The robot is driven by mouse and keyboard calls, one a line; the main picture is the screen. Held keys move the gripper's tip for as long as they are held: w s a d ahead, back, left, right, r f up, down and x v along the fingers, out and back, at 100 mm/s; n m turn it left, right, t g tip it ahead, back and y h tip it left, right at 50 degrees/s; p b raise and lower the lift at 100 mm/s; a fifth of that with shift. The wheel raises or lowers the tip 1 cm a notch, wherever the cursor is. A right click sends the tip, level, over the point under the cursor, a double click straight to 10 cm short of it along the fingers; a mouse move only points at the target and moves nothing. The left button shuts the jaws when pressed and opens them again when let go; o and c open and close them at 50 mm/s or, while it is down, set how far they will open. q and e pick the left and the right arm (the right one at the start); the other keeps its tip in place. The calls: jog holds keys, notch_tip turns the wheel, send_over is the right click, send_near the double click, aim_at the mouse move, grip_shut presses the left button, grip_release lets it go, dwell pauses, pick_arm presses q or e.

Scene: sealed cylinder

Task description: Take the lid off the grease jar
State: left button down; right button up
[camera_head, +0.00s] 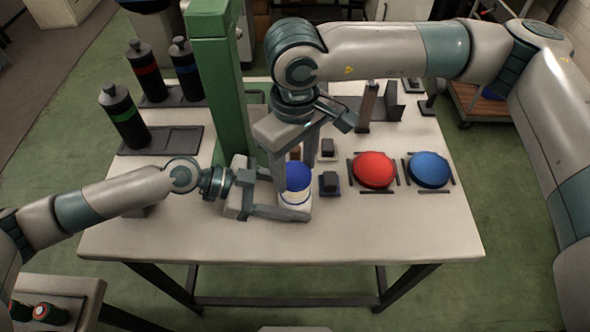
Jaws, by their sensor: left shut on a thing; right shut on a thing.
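The grease jar (295,200) stands upright on the white table, a pale jar with a yellowish band. Its blue lid (298,177) is on top of it or directly above it; I cannot tell whether there is a gap. My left gripper (292,205) comes in from the left, low over the table, and is shut on the jar's body. My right gripper (296,172) points down from above and is shut on the blue lid. Its fingers hide part of the lid and the jar's left side.
A green column (215,80) stands behind my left gripper. A red disc (374,169) and a blue disc (429,169) lie at the right. Small dark blocks (329,182) sit close beside the jar. Dark bottles (122,115) stand at the back left. The table's front (300,245) is clear.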

aim_at(295, 198)
jog(key=shift+r, duration=1)
pick_arm(q)
jog(key=c, duration=0.6)
grip_release()
jog(key=shift+a+r, duration=0.1)
jog(key=shift+a, duration=0.4)
pick_arm(e)
jog(key=shift+f, duration=0.35)
pick_arm(q)
jog(key=b+v, duration=0.4)
jog(key=v, duration=0.6)
pick_arm(e)
notch_tip(295, 198, down, 4)
jog(key=shift+r, duration=0.15)
pick_arm(q)
jog(key=shift+a+r, duration=0.35)
jog(key=shift+a, duration=0.1)
